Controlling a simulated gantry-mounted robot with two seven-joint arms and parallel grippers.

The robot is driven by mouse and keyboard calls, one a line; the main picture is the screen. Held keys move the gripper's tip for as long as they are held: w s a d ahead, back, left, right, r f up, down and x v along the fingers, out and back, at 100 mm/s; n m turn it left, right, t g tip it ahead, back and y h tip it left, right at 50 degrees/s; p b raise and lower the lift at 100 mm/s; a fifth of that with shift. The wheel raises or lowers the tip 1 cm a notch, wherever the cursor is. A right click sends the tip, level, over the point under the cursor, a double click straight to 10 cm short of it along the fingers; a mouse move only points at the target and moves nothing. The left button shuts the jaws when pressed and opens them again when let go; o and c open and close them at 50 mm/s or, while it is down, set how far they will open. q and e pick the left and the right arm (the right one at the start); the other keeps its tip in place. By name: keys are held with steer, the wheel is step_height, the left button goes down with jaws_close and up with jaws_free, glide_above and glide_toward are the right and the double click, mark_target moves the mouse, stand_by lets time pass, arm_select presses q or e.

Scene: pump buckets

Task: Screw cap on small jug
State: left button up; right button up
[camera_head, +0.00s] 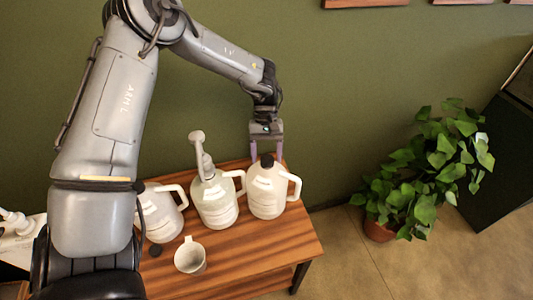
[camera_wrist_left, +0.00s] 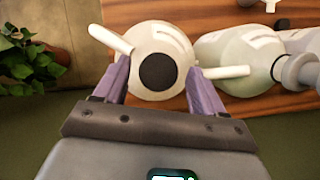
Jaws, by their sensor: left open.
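A white jug (camera_head: 267,195) with a handle and a black cap (camera_head: 267,160) on top stands upright at the right end of the wooden table. My left gripper (camera_head: 267,155) points down over this jug, open, with one purple finger on each side of the cap. In the left wrist view the open fingers (camera_wrist_left: 158,75) flank the round black cap (camera_wrist_left: 158,71), with gaps between them and the cap. A loose dark cap (camera_head: 155,250) lies on the table at the front left. My right gripper is not in view.
A white jug with a pump (camera_head: 214,200) stands close beside the capped jug. Another white jug (camera_head: 160,215) is partly hidden by my arm. A small white handled cup (camera_head: 190,258) stands in front. The wooden table (camera_head: 270,245) is bare at front right; a potted plant (camera_head: 430,175) stands beyond.

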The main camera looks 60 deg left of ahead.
arm_select(q)
steer(key=n+t, duration=0.1)
steer(key=n, duration=0.1)
steer(key=shift+n, duration=0.3)
steer(key=n+t, duration=0.1)
steer(key=n, duration=0.2)
steer(key=shift+r+n, duration=0.1)
steer(key=shift+n, duration=0.2)
steer(key=n+t+p, duration=0.1)
steer(key=n+t, duration=0.1)
steer(key=n, duration=0.3)
steer(key=shift+d+r, duration=0.1)
steer(key=n+t+y+p, duration=0.1)
steer(key=n, duration=0.2)
steer(key=shift+n, duration=0.4)
steer(key=shift+f, duration=0.2)
steer(key=c, duration=1.2)
steer(key=shift+o, duration=0.2)
